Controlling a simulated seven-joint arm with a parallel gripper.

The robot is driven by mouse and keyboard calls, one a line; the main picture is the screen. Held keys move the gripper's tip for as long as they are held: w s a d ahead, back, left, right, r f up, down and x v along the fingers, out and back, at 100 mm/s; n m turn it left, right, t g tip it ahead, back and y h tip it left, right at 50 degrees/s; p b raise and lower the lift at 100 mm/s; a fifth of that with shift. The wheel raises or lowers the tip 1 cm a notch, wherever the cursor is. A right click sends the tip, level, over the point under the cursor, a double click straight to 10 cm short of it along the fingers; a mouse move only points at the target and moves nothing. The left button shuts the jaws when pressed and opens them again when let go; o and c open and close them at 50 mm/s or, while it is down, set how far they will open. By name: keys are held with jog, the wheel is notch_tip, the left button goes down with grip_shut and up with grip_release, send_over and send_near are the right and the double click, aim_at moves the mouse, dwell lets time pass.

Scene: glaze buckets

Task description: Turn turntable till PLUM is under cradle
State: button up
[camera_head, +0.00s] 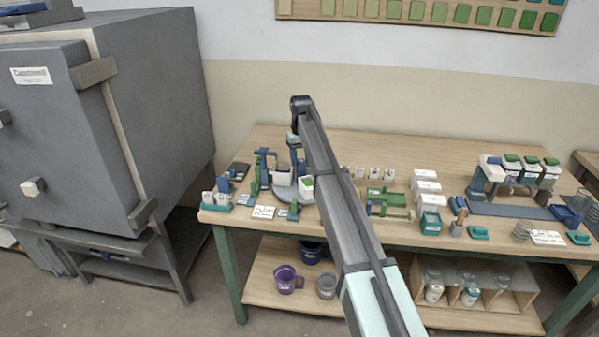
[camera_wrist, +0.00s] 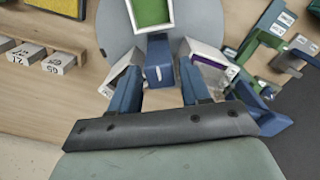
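A grey round turntable (camera_wrist: 205,22) lies below my gripper; its disc also shows on the bench in the head view (camera_head: 283,192). It carries a white square tub with green inside (camera_wrist: 152,12), a white tub at the left (camera_wrist: 120,80) and a white tub with a purple patch at the right (camera_wrist: 208,70). I cannot read the name PLUM on any of them. A blue block with a white mark (camera_wrist: 159,62) stands mid-disc. My gripper (camera_wrist: 162,78) is open, its blue fingers spread either side of that block, contact unclear. A blue upright stand, perhaps the cradle (camera_head: 263,160), is left of the turntable.
Labelled white blocks (camera_wrist: 60,63) stand on the bench left of the disc in the wrist view. Green and blue fixtures (camera_wrist: 262,40) are close on the right. In the head view, a green rack (camera_head: 385,200) and white boxes (camera_head: 427,187) stand right of my arm.

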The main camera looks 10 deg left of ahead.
jog(key=shift+o, duration=0.4)
jog(key=shift+r, duration=3.5)
